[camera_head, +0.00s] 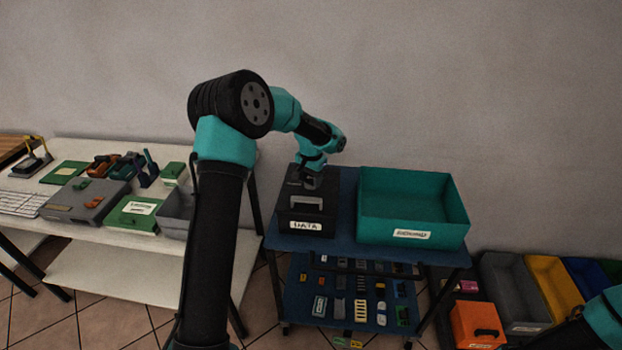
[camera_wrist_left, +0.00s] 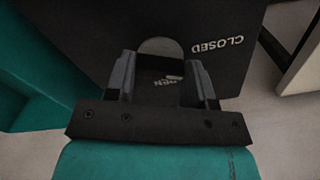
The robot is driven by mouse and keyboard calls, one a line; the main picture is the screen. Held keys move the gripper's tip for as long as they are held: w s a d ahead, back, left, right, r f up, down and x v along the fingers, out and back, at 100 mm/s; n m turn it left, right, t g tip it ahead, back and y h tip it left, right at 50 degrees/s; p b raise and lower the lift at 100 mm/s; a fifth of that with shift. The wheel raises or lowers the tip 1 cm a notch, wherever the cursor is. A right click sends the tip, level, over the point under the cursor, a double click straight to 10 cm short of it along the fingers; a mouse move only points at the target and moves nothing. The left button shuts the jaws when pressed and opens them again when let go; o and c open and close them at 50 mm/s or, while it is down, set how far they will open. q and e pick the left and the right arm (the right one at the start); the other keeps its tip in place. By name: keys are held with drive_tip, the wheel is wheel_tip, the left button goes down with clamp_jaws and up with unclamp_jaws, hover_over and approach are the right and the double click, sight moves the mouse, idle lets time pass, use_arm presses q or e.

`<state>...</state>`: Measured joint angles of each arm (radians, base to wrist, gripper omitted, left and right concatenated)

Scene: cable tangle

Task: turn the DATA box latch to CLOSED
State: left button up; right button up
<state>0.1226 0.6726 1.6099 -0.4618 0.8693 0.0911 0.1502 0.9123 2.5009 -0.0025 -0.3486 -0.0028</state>
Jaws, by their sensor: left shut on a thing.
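The black DATA box (camera_head: 322,214) stands on the blue cart, with a white label and a grey handle on its near part. My left gripper (camera_head: 311,182) reaches down onto the rear of its top. In the left wrist view the gripper (camera_wrist_left: 163,78) is shut on the latch, whose round grey part (camera_wrist_left: 160,47) shows between and beyond the fingers. The word CLOSED (camera_wrist_left: 217,46) is printed to the right of the fingers. Part of another word, apparently OPEN, shows between the fingers. The latch's exact angle is hard to tell. My right gripper is out of view.
A teal open bin (camera_head: 410,212) stands right beside the box on the cart (camera_head: 345,246). The lower shelf holds several small parts. A white table (camera_head: 120,222) with boxes is to the left. Coloured bins, including an orange one (camera_head: 475,325), stand at the right.

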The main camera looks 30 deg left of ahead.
sight(311, 179)
use_arm(q)
drive_tip(key=n, duration=0.5)
drive_tip(key=shift+n, duration=0.3)
idle(0.4)
drive_tip(key=o, duration=0.9)
wheel_tip(311, 179, up, 18)
drive_tip(key=shift+f, duration=0.25)
drive_tip(key=shift+f, duration=0.15)
